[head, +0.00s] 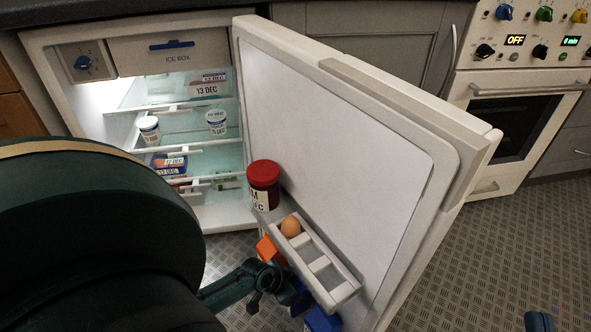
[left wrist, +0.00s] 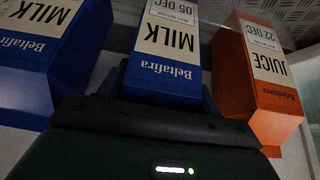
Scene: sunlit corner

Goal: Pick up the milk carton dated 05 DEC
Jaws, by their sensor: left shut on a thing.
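In the left wrist view, a blue Beltafira milk carton (left wrist: 168,50) dated 05 DEC stands between the fingers of my left gripper (left wrist: 162,95), which is shut on it. In the head view, this gripper (head: 280,285) is low at the inside of the open fridge door, and mostly hides the blue carton (head: 301,296). A second blue milk carton (left wrist: 45,50) is on the left in the wrist view, its date out of view. An orange juice carton (left wrist: 258,75) dated 22 DEC is on the right. Only a dark tip of my right gripper (head: 539,322) shows at the bottom right of the head view.
The fridge door (head: 340,130) stands open. Fridge shelves (head: 200,147) hold tubs and packs. Floor right of the door is clear.

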